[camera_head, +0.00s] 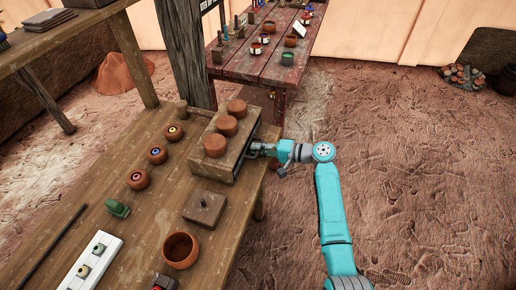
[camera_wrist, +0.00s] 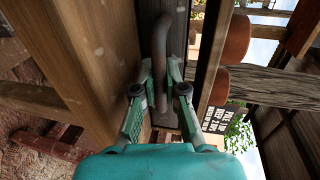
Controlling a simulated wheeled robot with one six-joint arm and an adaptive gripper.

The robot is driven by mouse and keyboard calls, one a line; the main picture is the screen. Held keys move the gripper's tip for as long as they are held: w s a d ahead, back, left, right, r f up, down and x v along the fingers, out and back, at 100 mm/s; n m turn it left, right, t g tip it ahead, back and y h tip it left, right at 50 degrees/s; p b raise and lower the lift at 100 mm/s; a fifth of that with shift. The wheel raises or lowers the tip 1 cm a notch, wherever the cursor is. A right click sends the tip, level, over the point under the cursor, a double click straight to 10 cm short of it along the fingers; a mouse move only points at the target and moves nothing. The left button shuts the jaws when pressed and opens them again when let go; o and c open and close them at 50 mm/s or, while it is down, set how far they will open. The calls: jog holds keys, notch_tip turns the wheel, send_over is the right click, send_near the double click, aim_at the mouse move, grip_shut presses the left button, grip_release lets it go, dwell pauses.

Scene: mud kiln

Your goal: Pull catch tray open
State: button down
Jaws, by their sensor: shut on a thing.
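A wooden box (camera_head: 212,168) stands near the right edge of the workbench, with reddish clay discs on top. The catch tray (camera_head: 238,158) is in its right side; only its dark front edge shows, and how far out it stands I cannot tell. My gripper (camera_head: 259,150) is at this side, with the arm reaching in from the right. In the wrist view my gripper (camera_wrist: 161,70) is shut on the curved dark metal handle (camera_wrist: 159,45), one finger on either side. The handle stands in front of a dark panel, partly hidden between the fingers.
The workbench (camera_head: 150,215) also holds several round clay pots, a square block (camera_head: 204,208), an empty bowl (camera_head: 180,250) and a green object (camera_head: 117,208). A wooden post (camera_head: 181,50) rises behind the box. The sandy floor (camera_head: 420,180) right of the bench is clear.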

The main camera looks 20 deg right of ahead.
jog(key=f+v, duration=0.2)
jog(key=v, duration=0.9)
jog(key=shift+s+d+f, duration=0.2)
jog(key=shift+s+d, duration=0.2)
jog(key=shift+d, duration=0.1)
jog(key=c, duration=1.5)
grip_release()
jog(key=shift+d, duration=0.1)
jog(key=v, duration=1.2)
